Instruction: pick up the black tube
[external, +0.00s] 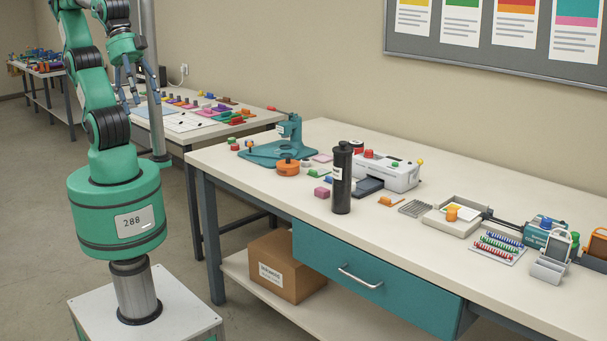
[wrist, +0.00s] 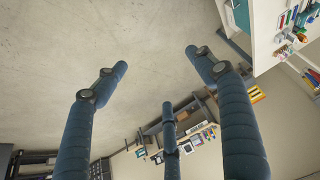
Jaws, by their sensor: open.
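My gripper (external: 130,92) is raised at the left, well apart from the tube, over the gap near the other table. In the wrist view, its blue-grey fingers (wrist: 158,85) are spread wide with nothing between them. I cannot make out the tube in the wrist view.
On the workbench (external: 245,185), a teal press (external: 280,143) and orange round piece (external: 288,167) lie left of the tube. A white laminator-like machine (external: 388,171) stands close behind it at right. A pink block (external: 322,192) sits just left. The bench front by the tube is clear.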

